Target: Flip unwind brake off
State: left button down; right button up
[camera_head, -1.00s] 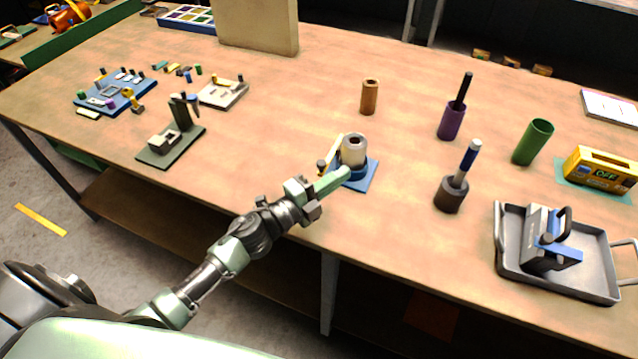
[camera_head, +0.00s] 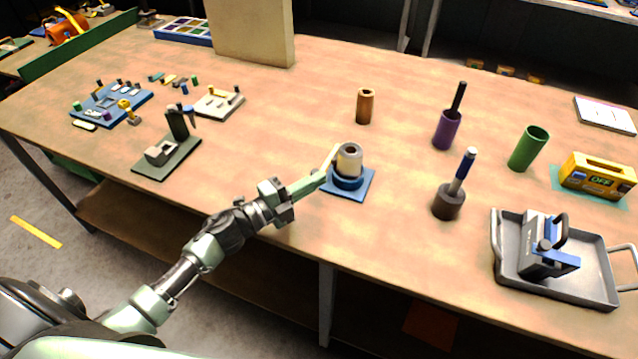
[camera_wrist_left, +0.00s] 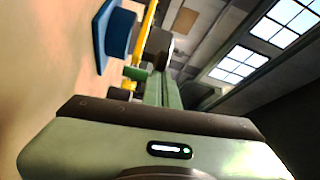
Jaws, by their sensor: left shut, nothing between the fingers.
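The unwind stand has a blue base (camera_head: 360,187) near the table's front edge, with a pale roll (camera_head: 349,160) upright on a blue hub. A yellow lever (camera_head: 331,156) rises on the roll's left side. My left gripper (camera_head: 322,178) is shut and empty, its green fingers at the base's left side beside the lever's lower end. I cannot tell whether they touch it. In the left wrist view the blue base (camera_wrist_left: 117,32) and yellow lever (camera_wrist_left: 146,32) show beyond the fingers. My right gripper is not in view.
A brown cylinder (camera_head: 365,106) stands behind the stand. A dark holder (camera_head: 448,202) with a blue-handled tool stands to its right, and a grey tray (camera_head: 510,276) farther right. A green fixture (camera_head: 150,166) is at left. Bare tabletop lies between them.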

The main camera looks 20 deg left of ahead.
pick_arm(q)
jog(key=a+m+g+h+b, duration=0.1)
jog(key=a+b, duration=0.1)
jog(key=w+a+m+g+h+b, duration=0.1)
jog(key=a+b, duration=0.1)
jog(key=a+m+g+h+b, duration=0.1)
jog(key=a+b, duration=0.1)
jog(key=shift+w+f+h, duration=0.15)
jog(key=shift+f+h, duration=0.1)
jog(key=shift+h, duration=0.15)
jog(key=shift+w+a+r+b, duration=0.15)
jog(key=shift+w+a+b, duration=0.05)
jog(key=shift+a+b, duration=0.2)
jog(key=shift+w+a+r+b, duration=0.1)
jog(key=shift+w+a+b, duration=0.15)
jog(key=shift+a, duration=0.25)
jog(key=shift+a+r, duration=0.1)
jog(key=shift+r, duration=0.05)
